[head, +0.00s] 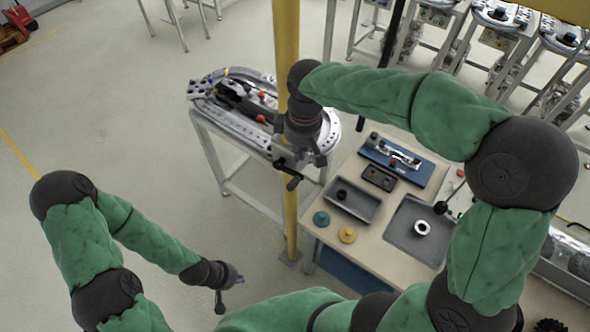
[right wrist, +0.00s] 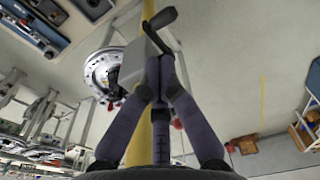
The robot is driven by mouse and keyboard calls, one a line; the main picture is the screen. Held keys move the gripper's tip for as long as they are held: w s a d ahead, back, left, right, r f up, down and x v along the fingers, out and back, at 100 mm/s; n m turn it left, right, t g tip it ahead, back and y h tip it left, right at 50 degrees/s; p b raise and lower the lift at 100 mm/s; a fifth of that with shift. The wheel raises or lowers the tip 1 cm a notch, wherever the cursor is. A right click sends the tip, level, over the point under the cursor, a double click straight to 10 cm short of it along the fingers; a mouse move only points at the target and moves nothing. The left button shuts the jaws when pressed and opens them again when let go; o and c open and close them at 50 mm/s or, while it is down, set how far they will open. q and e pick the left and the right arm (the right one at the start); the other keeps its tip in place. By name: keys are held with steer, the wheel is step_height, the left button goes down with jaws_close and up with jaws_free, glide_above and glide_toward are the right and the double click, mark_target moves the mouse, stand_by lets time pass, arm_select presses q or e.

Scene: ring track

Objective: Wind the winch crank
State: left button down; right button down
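The winch crank (right wrist: 155,38) is dark, with a tapered handle at its free end, in front of a grey winch box (right wrist: 134,64) on the yellow post (right wrist: 138,150). In the head view the crank (head: 293,181) shows just below my right gripper (head: 288,168), in front of the post. In the right wrist view my right gripper (right wrist: 161,62) has its fingertips together at the lower end of the crank arm. The handle stands clear beyond them, and contact is unclear. My left gripper (head: 231,290) is empty and low at the left, its fingers apart, away from the winch.
A grey stand (head: 206,118) with an oval metal track is behind the post. A wooden table (head: 376,248) at the right holds a grey tray (head: 353,200), a blue fixture (head: 426,172), and a teal (head: 321,218) and a yellow disc (head: 347,235).

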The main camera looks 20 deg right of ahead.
mark_target(296, 182)
arm_select(q)
steer(key=shift+w+r+p, duration=0.3)
steer(key=shift+r+p, duration=0.1)
steer(key=shift+p, duration=0.05)
arm_select(e)
steer(key=f, duration=0.4)
steer(key=w+f, duration=0.1)
steer(key=f, duration=0.7)
steer(key=shift+w+a, duration=0.2)
steer(key=shift+a, duration=0.1)
arm_select(q)
steer(key=shift+f, duration=0.1)
steer(key=shift+s+f+b, duration=0.15)
steer(key=shift+f+b, duration=0.35)
steer(key=shift+b, duration=0.1)
arm_select(e)
steer(key=shift+s+d+f+t, duration=0.1)
steer(key=shift+s+f+t, duration=0.1)
steer(key=shift+f+t, duration=0.1)
arm_select(q)
steer(key=shift+d+f+b, duration=0.1)
steer(key=shift+f+b, duration=0.25)
arm_select(e)
steer(key=shift+s+f+y, duration=0.1)
steer(key=shift+f+y, duration=0.05)
steer(key=shift+y, duration=0.25)
